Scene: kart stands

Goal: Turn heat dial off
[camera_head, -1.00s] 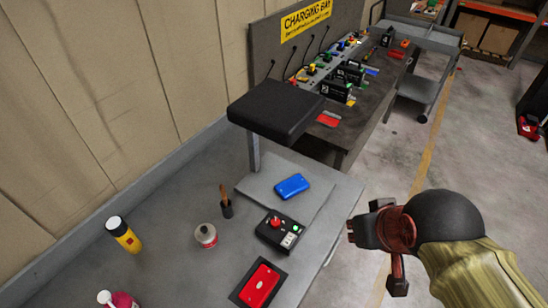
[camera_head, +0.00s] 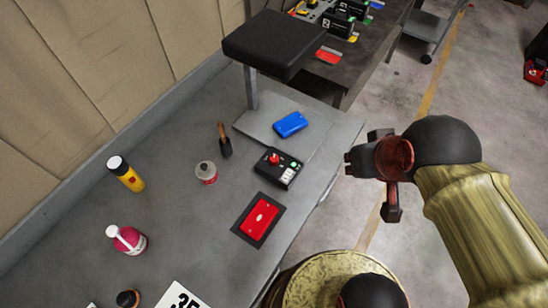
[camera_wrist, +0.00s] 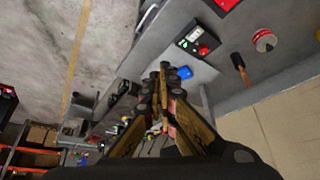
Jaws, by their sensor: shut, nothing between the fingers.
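A black control box (camera_head: 271,173) with a red dial (camera_head: 274,158), a green light and white switches sits on the grey bench, left of my gripper in the head view. The box (camera_wrist: 185,42) and its red dial (camera_wrist: 203,50) also show at the upper middle of the wrist view. My gripper (camera_head: 349,164) is off the right edge of the bench, apart from the box. Its fingers (camera_wrist: 168,75) are shut and empty. The dial's exact setting is too small to tell.
A black press head (camera_head: 270,43) overhangs a plate with a blue case (camera_head: 290,124). A red case (camera_head: 260,217) lies in front of the box.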

